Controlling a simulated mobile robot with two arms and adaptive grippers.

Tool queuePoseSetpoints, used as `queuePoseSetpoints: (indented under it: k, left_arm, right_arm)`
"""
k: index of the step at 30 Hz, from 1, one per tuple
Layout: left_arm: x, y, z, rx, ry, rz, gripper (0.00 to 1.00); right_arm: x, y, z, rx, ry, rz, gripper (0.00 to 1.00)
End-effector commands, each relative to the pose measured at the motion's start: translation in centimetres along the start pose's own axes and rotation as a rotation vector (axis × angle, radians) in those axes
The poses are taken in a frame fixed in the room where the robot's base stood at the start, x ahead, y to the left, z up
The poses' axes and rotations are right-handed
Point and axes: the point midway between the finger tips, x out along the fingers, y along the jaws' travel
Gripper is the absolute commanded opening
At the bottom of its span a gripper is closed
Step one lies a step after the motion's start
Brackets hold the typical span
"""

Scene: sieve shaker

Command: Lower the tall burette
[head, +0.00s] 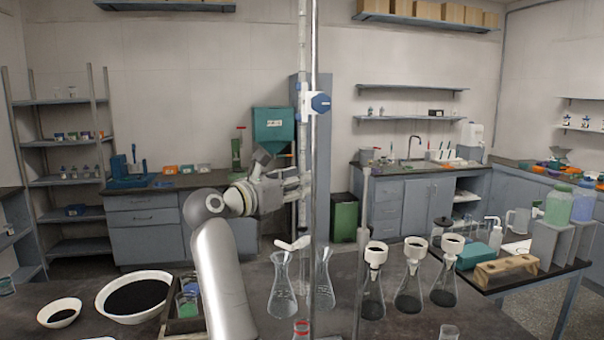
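The tall burette (303,60) is a thin, upright, pale tube just left of a tall metal rod (315,220). Its top runs out of the head view. A white clamp (304,100) with a blue knob (321,102) sits at the burette and rod. Two clear conical flasks (282,288) stand below, one either side of the rod.
Several dark-filled flasks with white funnels (408,285) stand on the bench to the right. A large bowl of black grains (135,297) and a smaller bowl (59,313) stand at left. A side table (545,266) holds a wooden rack (506,269) and bottles.

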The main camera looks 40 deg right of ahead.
Motion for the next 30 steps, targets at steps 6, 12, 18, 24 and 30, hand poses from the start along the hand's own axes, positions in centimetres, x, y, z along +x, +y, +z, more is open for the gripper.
queuePoseSetpoints:
  k: [6, 12, 18, 24, 30]
  left_arm:
    - [-0.8, 0.0, -0.3, 0.000, 0.005, 0.000, 0.40]
    - [-0.8, 0.0, -0.3, 0.000, 0.005, 0.000, 0.40]
    - [-0.8, 0.0, -0.4, 0.000, 0.005, 0.000, 0.40]
    - [-0.8, 0.0, -0.4, 0.001, 0.005, 0.000, 0.40]
    - [-0.6, 0.0, -0.3, 0.001, 0.004, 0.000, 0.40]
  right_arm:
    - [2.0, 0.0, 0.1, -0.002, 0.000, 0.000, 0.34]
    - [2.3, 0.1, -0.1, -0.001, 0.000, 0.001, 0.34]
    - [2.2, 0.1, -0.1, -0.001, 0.000, 0.001, 0.23]
    - [2.2, 0.1, 0.0, -0.001, 0.000, 0.001, 0.00]
    - [2.2, 0.1, -0.2, -0.001, 0.000, 0.001, 0.00]
